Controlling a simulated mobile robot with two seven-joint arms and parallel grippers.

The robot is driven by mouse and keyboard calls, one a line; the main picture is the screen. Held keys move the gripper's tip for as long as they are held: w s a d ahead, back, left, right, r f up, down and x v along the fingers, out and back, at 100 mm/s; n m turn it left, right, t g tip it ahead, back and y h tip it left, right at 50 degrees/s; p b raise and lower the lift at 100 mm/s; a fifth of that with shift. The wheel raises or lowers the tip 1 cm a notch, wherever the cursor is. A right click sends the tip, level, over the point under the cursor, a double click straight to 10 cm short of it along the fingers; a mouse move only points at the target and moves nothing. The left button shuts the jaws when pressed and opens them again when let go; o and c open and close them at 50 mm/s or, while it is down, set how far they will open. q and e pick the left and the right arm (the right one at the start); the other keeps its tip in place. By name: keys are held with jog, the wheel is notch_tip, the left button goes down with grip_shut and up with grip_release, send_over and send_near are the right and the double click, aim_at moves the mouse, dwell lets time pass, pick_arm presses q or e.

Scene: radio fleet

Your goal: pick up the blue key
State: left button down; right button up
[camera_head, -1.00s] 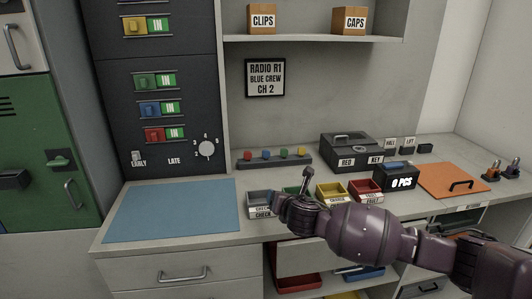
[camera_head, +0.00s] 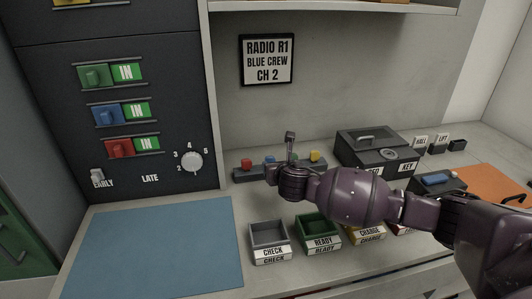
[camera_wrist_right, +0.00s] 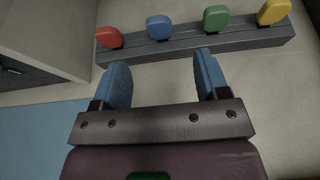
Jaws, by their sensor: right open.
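The blue key (camera_wrist_right: 159,27) stands in a dark rack (camera_wrist_right: 205,44), between a red key (camera_wrist_right: 109,37) and a green key (camera_wrist_right: 216,18). In the head view the blue key (camera_head: 270,160) is in the rack at the back of the counter. My right gripper (camera_wrist_right: 162,64) is open and empty, its blue fingers apart and pointing at the rack. The blue key lies beyond the gap between the fingertips, not touched. My left gripper is out of view.
A yellow key (camera_wrist_right: 274,11) ends the rack. Trays labelled CHECK (camera_head: 268,238) and READY (camera_head: 318,233) stand in front, with more trays partly behind my arm. A black box (camera_head: 375,155) stands right of the rack. A blue mat (camera_head: 150,250) lies left.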

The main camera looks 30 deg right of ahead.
aim_at(271, 161)
jog(key=x, duration=0.5)
jog(key=shift+b+x, duration=0.35)
jog(key=shift+x, duration=0.45)
jog(key=x, duration=0.3)
jog(key=shift+s+a+f, duration=0.1)
jog(key=shift+a+f, duration=0.05)
jog(key=shift+f, duration=0.1)
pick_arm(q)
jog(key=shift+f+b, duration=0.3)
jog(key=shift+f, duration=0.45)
pick_arm(e)
jog(key=shift+w+f, duration=0.25)
jog(key=shift+w, duration=0.4)
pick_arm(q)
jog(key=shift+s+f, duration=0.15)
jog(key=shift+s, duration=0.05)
pick_arm(e)
jog(key=c, duration=1)
